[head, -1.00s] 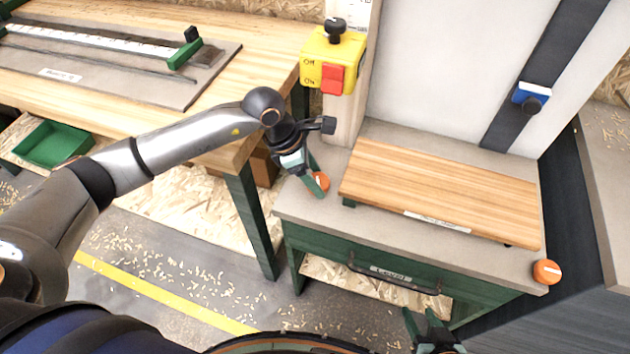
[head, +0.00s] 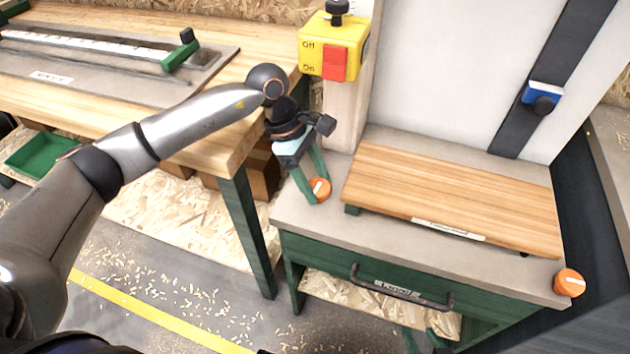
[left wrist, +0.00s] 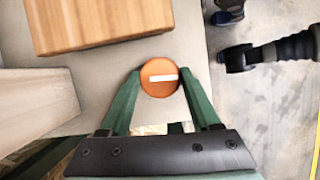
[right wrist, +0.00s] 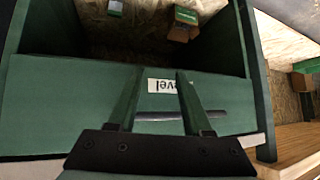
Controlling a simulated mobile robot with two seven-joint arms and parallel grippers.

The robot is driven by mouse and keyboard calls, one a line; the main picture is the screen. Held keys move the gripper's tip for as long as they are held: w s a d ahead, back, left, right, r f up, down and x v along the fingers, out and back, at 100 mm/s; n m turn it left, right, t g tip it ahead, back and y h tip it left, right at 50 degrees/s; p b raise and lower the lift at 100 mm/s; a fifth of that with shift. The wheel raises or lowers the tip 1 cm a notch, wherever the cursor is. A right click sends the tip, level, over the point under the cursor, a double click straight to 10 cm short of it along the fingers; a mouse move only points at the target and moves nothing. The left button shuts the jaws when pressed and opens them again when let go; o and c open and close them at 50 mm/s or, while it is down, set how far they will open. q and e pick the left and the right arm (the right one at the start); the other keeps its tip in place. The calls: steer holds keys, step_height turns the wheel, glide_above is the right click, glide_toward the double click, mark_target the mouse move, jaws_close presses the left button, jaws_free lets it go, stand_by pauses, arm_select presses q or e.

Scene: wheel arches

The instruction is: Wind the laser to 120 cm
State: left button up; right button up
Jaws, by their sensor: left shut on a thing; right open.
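My left gripper (head: 315,190) is shut on the left orange knob (head: 320,188) at the bench's left corner. In the left wrist view, the knob (left wrist: 159,78) sits between the green fingertips, its white mark roughly level across the picture. A yellow box (head: 333,45) with Off and On marks, a red switch (head: 335,63) and a black knob on top is on the post above. I cannot tell which part is the laser, and no 120 cm reading is legible. My right gripper (right wrist: 153,78) is open and empty before the green drawer front (right wrist: 70,110).
A wooden board (head: 455,200) lies on the grey bench top. A second orange knob (head: 569,282) is at the right corner. A blue slider (head: 543,95) sits on a black rail. The drawer has a dark handle (head: 400,292). A wooden worktable (head: 90,110) stands left.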

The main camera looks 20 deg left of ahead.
arm_select(q)
steer(key=o, duration=1.4)
steer(key=v, duration=1.2)
steer(key=shift+r+p, duration=0.35)
steer(key=shift+p, duration=0.05)
steer(key=shift+c, duration=0.5)
